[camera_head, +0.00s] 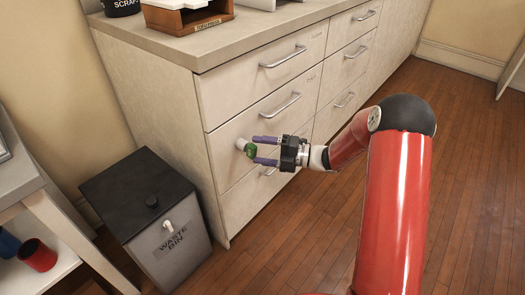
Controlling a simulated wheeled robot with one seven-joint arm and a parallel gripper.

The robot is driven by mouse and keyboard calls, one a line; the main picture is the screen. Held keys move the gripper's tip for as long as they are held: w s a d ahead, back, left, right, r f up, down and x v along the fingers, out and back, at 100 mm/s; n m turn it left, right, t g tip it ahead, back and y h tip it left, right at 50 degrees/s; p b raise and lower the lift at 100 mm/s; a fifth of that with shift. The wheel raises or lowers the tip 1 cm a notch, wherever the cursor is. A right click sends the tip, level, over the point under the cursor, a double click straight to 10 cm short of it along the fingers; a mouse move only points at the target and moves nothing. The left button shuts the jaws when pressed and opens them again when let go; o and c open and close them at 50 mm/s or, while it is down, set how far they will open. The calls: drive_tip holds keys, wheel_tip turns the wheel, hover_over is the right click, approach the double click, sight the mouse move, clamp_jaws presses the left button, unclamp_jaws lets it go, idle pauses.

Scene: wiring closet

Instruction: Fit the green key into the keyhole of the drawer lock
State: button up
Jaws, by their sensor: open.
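The green key (251,151) shows as a small round green piece at the front of the cabinet, just beyond my fingertips. Beside it on its left is a pale round lock (241,144) on the drawer front (222,155); whether the key sits in the keyhole or only close to it I cannot tell. My gripper (258,151) has two purple fingers, which are spread apart. The key is at the fingertips, between their ends. The keyhole itself is hidden.
A waste bin (180,240) with a black lid stands left of the cabinet. Drawer handles (283,57) stick out above my gripper. A wooden tray (188,22) sits on the countertop (215,50). A red cup (37,255) is on a shelf at lower left. The wooden floor (460,170) at right is clear.

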drive_tip(key=shift+s+d, duration=0.2)
drive_tip(key=shift+d, duration=1.05)
drive_tip(key=shift+s+d, duration=0.2)
drive_tip(key=shift+d, duration=1)
drive_tip(key=shift+d, duration=0.1)
drive_tip(key=s+d, duration=0.1)
drive_tip(key=d, duration=0.7)
drive_tip(key=s+a+r+n+g+h, duration=0.2)
drive_tip(key=s+r+n+h, duration=0.25)
drive_tip(key=s+n, duration=0.45)
drive_tip(key=s+a+r+n+g+h, duration=0.2)
drive_tip(key=s+r+n+h, duration=0.25)
drive_tip(key=s+n, duration=0.45)
drive_tip(key=s+d+r+n+t+h, duration=0.5)
drive_tip(key=s+d+n+h, duration=0.3)
drive_tip(key=n, duration=1.1)
drive_tip(key=shift+s+d+n+t+h, duration=0.15)
drive_tip(key=shift+s+n+t+h, duration=0.25)
drive_tip(key=shift+s+t, duration=0.7)
